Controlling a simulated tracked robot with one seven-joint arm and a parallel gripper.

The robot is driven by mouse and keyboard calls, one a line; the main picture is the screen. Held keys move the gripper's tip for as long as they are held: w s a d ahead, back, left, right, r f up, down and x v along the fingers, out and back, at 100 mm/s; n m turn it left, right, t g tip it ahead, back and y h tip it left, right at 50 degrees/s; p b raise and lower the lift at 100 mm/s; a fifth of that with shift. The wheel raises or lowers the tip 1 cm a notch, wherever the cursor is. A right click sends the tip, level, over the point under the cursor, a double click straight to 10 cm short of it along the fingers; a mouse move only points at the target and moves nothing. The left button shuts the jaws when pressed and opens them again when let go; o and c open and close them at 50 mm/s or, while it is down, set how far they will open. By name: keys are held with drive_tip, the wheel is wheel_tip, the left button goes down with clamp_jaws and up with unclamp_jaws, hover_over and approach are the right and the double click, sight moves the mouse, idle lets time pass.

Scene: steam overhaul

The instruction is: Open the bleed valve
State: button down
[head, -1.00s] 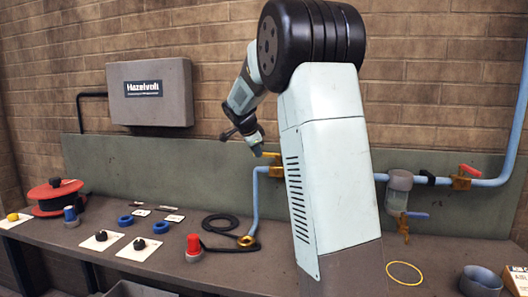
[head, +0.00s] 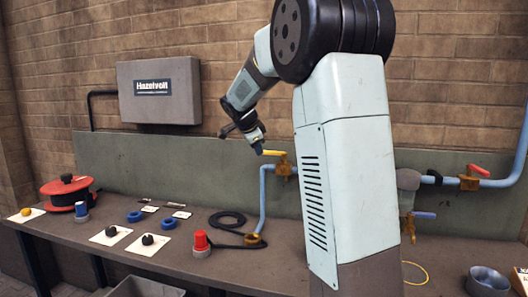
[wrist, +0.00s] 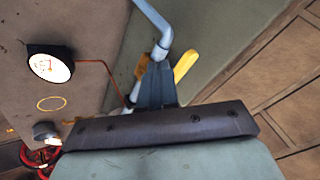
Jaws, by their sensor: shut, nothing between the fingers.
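A brass valve (head: 284,167) with a yellow lever handle (head: 274,153) sits on the blue pipe at the back panel. Its lever points left, and it also shows in the wrist view (wrist: 185,65). A second brass valve (head: 469,183) at the right has a red handle (head: 478,169). A blue handle (head: 424,215) sits on a brass valve below the filter bowl. No label shows which is the bleed valve. My gripper (head: 258,149) is shut and empty, tip close to the yellow lever's left end. I cannot tell whether they touch. In the wrist view its fingers (wrist: 157,85) partly cover the pipe and valve.
My arm's column hides part of the bench (head: 260,262) and filter bowl (head: 408,180). A red cap (head: 201,243), black hose coil (head: 228,220), blue rings and a red reel (head: 66,193) lie on the bench left. A grey cup (head: 487,281) stands front right.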

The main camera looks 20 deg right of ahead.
drive_tip(key=s+a+r, duration=0.1)
drive_tip(key=a+r, duration=0.3)
drive_tip(key=r, duration=0.2)
drive_tip(key=shift+a+r, duration=0.35)
drive_tip(key=s+a+f+n+y, duration=0.1)
drive_tip(key=s+f+n, duration=0.3)
drive_tip(key=s, duration=0.8)
drive_tip(key=s+a+f+n+y, duration=0.2)
drive_tip(key=s+n, duration=0.6)
drive_tip(key=s, duration=0.5)
drive_tip(key=s+a+f+n+y, duration=0.2)
drive_tip(key=s+a+f+n, duration=0.2)
drive_tip(key=s, duration=0.9)
drive_tip(key=f+n, duration=0.1)
drive_tip(key=n, duration=0.1)
drive_tip(key=shift+f+n+t, duration=0.3)
drive_tip(key=shift+f+n, duration=0.1)
